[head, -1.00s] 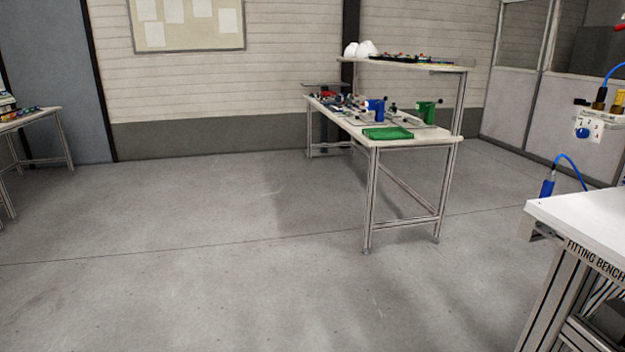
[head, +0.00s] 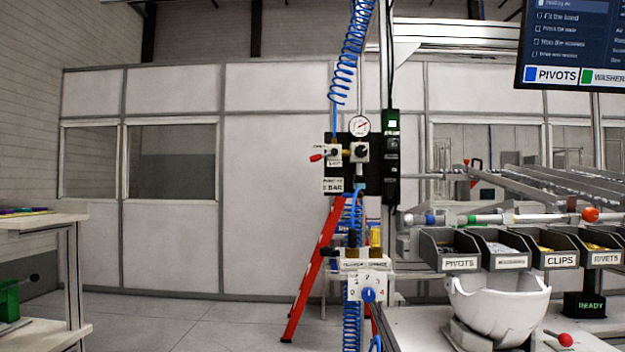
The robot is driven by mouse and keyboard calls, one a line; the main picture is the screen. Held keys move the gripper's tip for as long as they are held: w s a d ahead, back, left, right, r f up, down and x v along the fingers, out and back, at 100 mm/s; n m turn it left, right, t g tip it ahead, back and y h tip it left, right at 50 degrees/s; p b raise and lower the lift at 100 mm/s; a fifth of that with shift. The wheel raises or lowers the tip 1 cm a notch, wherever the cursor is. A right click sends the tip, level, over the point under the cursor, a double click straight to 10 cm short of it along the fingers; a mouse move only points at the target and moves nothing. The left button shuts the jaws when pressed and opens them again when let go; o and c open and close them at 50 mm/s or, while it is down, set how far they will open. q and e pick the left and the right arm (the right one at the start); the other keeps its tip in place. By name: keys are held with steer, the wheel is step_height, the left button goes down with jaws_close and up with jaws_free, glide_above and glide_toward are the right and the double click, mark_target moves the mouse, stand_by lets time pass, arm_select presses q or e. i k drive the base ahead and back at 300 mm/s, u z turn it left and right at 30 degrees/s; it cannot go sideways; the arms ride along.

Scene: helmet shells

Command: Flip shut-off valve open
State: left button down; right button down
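A small valve with a red-tipped lever (head: 317,157) sits at the left of the air unit on the post, in the middle of the head view. The lever points left and slightly down. A round pressure gauge (head: 359,125) and a regulator with a black knob (head: 361,152) are beside it on a dark plate. A label reading "BAR" (head: 333,185) hangs below. The markings at the valve are too small to read. Neither of my grippers is in view.
A selector box with a blue knob (head: 368,294) is lower on the post. A red ladder (head: 312,275) stands behind. At right, labelled bins (head: 459,263) stand above a white helmet shell (head: 497,306) on the bench. The floor (head: 200,325) at left is clear.

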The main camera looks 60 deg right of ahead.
mark_target(334, 151)
steer(key=z, duration=0.8)
steer(key=i, duration=1.4)
steer(key=z, duration=1.35)
